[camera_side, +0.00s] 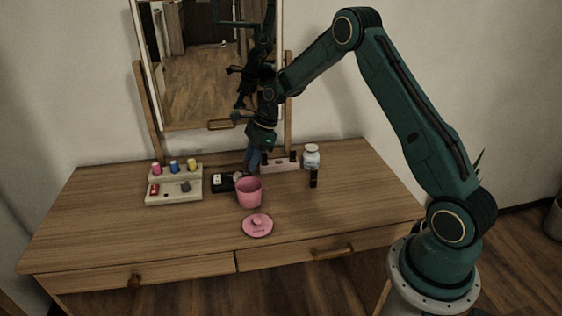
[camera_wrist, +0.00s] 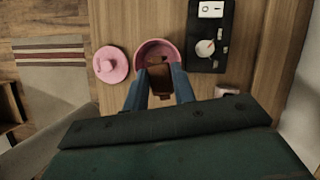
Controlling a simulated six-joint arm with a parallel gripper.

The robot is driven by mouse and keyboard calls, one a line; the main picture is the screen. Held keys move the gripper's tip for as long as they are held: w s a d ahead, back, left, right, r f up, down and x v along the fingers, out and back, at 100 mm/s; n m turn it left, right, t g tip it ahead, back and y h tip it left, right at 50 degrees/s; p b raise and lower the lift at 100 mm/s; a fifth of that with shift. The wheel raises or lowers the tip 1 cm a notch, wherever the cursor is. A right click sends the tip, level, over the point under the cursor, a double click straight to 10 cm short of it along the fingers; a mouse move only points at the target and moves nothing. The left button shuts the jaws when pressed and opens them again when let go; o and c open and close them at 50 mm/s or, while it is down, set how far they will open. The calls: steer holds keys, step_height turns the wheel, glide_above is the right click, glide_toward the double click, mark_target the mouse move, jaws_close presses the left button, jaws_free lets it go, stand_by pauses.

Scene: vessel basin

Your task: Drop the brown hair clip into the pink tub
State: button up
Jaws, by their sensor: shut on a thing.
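The pink tub (camera_side: 249,193) stands open and upright on the wooden dresser top. In the wrist view the tub (camera_wrist: 141,49) is just beyond my fingertips, with its opening facing the camera. My gripper (camera_side: 252,165) points down, just behind and above the tub in the side view. In the wrist view my gripper (camera_wrist: 160,74) is shut on the brown hair clip (camera_wrist: 160,80), which shows between the two blue fingers, over the tub's near part. The clip cannot be made out in the side view. The tub's floor is partly hidden by the clip and fingers.
The pink lid (camera_side: 258,226) lies in front of the tub. A black tray (camera_side: 222,184) is close behind-left; a pale tray with coloured spools (camera_side: 173,190) is farther left. A white jar (camera_side: 311,158) and dark bottle (camera_side: 313,178) stand right. A mirror (camera_side: 205,70) rises behind.

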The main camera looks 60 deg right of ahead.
steer(key=o, duration=1)
steer(key=shift+r, duration=0.15)
steer(key=v, duration=1.3)
steer(key=shift+d+r, duration=0.15)
steer(key=shift+r, duration=0.1)
steer(key=shift+s, duration=0.1)
